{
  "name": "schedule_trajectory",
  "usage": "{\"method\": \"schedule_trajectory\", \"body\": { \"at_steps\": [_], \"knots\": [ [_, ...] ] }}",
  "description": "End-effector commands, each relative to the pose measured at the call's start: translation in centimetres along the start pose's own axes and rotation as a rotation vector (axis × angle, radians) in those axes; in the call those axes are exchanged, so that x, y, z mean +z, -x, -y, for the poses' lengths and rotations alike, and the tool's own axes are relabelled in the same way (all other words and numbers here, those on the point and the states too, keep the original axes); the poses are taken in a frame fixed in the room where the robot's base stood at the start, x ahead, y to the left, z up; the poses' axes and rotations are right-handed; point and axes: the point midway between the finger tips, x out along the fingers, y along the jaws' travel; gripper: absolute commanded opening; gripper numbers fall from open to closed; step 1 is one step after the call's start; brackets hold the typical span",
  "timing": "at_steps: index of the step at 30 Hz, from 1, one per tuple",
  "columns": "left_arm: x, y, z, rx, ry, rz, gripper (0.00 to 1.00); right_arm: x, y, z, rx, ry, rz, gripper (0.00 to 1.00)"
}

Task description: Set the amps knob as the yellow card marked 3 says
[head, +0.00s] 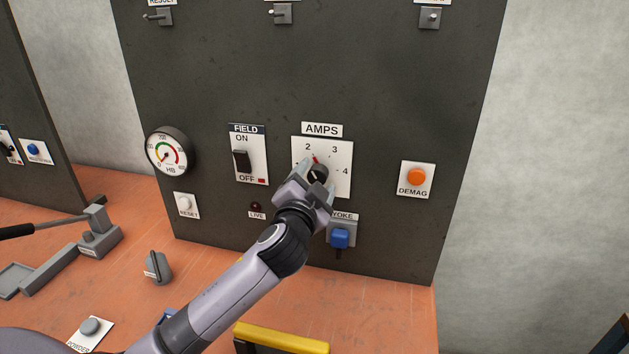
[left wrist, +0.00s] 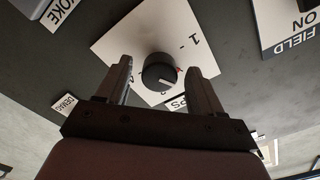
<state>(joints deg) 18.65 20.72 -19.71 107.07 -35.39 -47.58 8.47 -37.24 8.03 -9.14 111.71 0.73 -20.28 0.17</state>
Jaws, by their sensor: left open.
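The amps knob (head: 319,174) is a round black knob on a white plate (head: 343,184) under the AMPS label (head: 321,129). In the head view a red mark shows above the knob, roughly toward the 2; the figures 2, 3 and 4 are readable. My left gripper (head: 317,171) is open at the knob, partly covering the dial. In the left wrist view the knob (left wrist: 159,71) sits between the two open fingers (left wrist: 159,77); contact cannot be told. The 1 is readable there. No yellow card marked 3 is in view. My right gripper is not in view.
The FIELD switch (head: 241,161) is left of the dial, the blue YOKE plug (head: 340,238) below, and the orange DEMAG button (head: 417,176) to the right. A gauge (head: 168,151) is farther left. A yellow-edged object (head: 282,338) stands at the bench's front.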

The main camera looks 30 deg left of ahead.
Motion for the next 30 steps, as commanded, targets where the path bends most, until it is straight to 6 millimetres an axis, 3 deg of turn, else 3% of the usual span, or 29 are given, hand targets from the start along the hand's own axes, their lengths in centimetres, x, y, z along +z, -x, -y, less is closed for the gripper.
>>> {"method": "schedule_trajectory", "body": {
  "at_steps": [15, 30],
  "knots": [
    [0.1, 6.0, -0.1, 0.001, 0.002, 0.0, 0.67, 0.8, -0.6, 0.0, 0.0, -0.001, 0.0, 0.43],
    [0.0, 6.8, 0.0, -0.001, 0.0, 0.0, 0.67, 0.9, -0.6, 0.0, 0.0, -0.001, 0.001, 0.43]
  ]
}}
